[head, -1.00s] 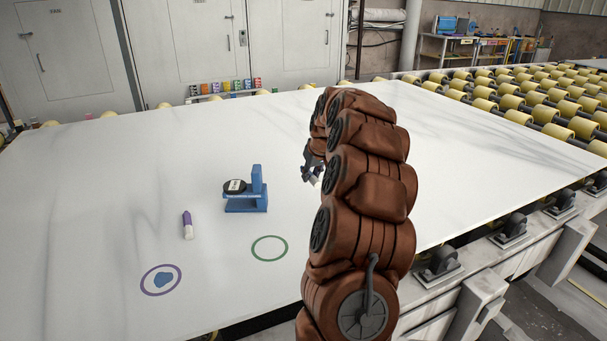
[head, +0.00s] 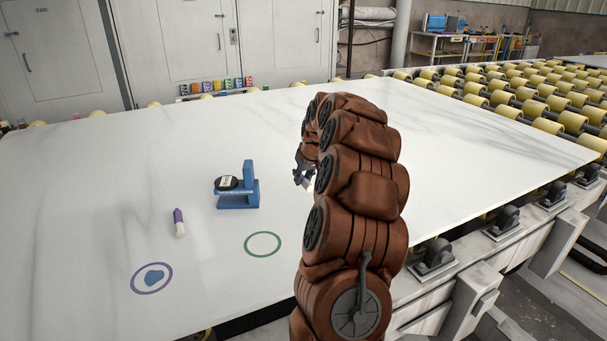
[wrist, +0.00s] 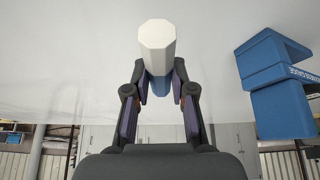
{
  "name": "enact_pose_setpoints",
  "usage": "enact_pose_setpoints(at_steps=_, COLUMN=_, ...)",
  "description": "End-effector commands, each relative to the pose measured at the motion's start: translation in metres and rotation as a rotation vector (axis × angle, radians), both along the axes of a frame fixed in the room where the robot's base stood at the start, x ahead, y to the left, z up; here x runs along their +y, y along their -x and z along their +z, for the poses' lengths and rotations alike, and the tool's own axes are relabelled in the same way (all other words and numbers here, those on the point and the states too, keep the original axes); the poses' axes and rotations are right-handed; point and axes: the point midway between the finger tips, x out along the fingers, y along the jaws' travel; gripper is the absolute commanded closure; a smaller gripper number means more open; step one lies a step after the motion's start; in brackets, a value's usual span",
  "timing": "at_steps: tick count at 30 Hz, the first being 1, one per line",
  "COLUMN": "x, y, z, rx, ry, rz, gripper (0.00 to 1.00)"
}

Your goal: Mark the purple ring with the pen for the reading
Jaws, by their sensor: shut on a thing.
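A purple ring (head: 134,286) is drawn on the white slab at the front left, with a blue blob (head: 153,277) inside it. A purple pen with a white end (head: 179,222) lies on the slab behind the ring, apart from it. My gripper (head: 302,178) is above the slab, right of the blue stand and far from the purple ring. In the wrist view my gripper (wrist: 158,76) is shut on a pen-like thing with a white faceted end (wrist: 156,40) and a blue part (wrist: 160,86) between the fingers. Its far end is hidden.
A blue stand (head: 249,183) carrying a dark round piece with a pale label stands mid-slab; it also shows in the wrist view (wrist: 284,108). A green ring (head: 262,233) lies in front of it, empty. Rollers (head: 550,105) line the right. The slab's left is largely clear.

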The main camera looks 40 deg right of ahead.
Motion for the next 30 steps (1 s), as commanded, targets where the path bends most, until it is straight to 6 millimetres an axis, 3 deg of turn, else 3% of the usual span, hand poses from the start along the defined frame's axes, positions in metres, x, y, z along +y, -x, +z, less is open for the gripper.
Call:
enact_pose_setpoints(at_steps=13, x=0.000, y=0.001, z=-0.045, rx=0.003, ry=-0.001, rz=0.000, gripper=1.00)
enact_pose_setpoints(at_steps=26, x=0.000, y=0.000, z=-0.053, rx=0.001, ry=0.000, rz=0.000, gripper=1.00)
enact_pose_setpoints(at_steps=27, x=0.000, y=0.000, z=-0.053, rx=0.001, ry=0.000, rz=0.000, gripper=0.75)
enact_pose_setpoints(at_steps=30, x=0.000, y=0.001, z=-0.053, rx=0.002, ry=-0.001, rz=0.000, gripper=0.65)
